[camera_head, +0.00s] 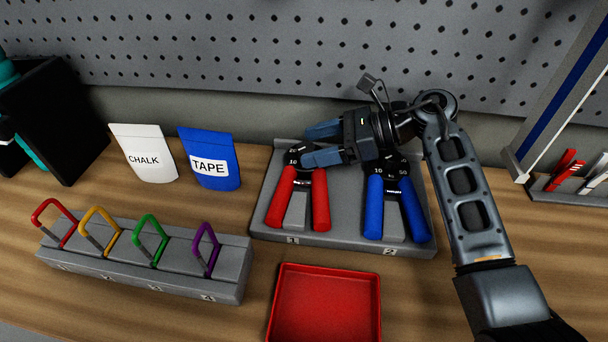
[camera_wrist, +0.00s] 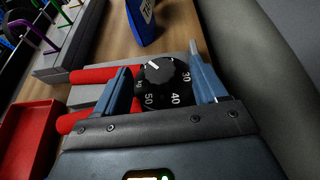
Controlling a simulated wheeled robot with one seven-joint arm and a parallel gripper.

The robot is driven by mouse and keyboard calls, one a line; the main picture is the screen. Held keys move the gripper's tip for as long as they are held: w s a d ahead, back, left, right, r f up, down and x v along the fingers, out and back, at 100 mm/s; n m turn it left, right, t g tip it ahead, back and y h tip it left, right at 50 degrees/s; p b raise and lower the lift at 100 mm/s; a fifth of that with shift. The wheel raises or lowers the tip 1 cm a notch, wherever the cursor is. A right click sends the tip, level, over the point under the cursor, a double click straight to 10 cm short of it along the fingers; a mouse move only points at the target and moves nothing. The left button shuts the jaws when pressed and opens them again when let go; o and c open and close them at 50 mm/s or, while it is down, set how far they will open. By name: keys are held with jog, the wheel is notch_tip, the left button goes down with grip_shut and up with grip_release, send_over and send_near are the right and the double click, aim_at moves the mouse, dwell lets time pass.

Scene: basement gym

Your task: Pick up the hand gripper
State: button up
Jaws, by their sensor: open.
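The red-handled hand gripper (camera_head: 320,200) lies in slot 1 of a grey tray (camera_head: 340,238), handles toward the front. The blue-handled hand gripper (camera_head: 374,208) lies in slot 2, its top partly hidden by my arm. My gripper (camera_head: 314,143) reaches in from the right and is open at the top end of the red one. In the wrist view, the red one's black numbered dial (camera_wrist: 166,88) sits between the two blue fingers of my gripper (camera_wrist: 164,84). Its red handles extend left behind the near finger. I cannot tell whether the fingers touch it.
A red tray (camera_head: 326,270) stands in front. A grey rack (camera_head: 225,288) with several coloured clips stands at the left. A chalk bag (camera_head: 145,170) and a blue tape bag (camera_head: 210,178) stand behind it. The pegboard wall (camera_head: 250,50) rises close behind my gripper.

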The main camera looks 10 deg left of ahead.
jog(key=shift+c, duration=0.2)
jog(key=c, duration=1.2)
jog(key=shift+r, duration=0.2)
